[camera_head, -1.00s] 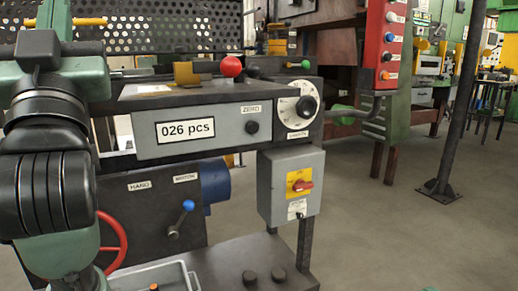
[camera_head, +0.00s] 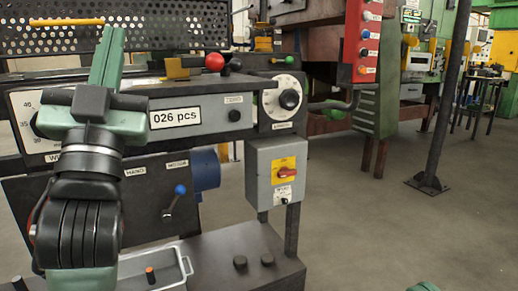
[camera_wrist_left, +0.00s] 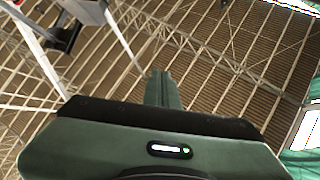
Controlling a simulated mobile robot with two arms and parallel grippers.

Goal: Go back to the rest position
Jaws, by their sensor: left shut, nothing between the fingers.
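My left gripper (camera_head: 107,58) stands upright in front of the machine in the head view, its green fingers together and pointing up. It holds nothing. Behind it is the grey panel with the "026 pcs" display (camera_head: 176,117), which the gripper and wrist partly cover. In the left wrist view the closed fingers (camera_wrist_left: 162,90) point toward the roof, with only roof beams beyond them. My right gripper does not show; a small green piece at the bottom right edge of the head view may be part of my right arm.
The machine carries a red ball knob (camera_head: 214,62), a round dial (camera_head: 289,99), a switch box (camera_head: 276,172) and a blue-tipped lever (camera_head: 180,190). A grey tray (camera_head: 186,262) lies low in front. A dark post (camera_head: 438,130) stands right; the floor between is clear.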

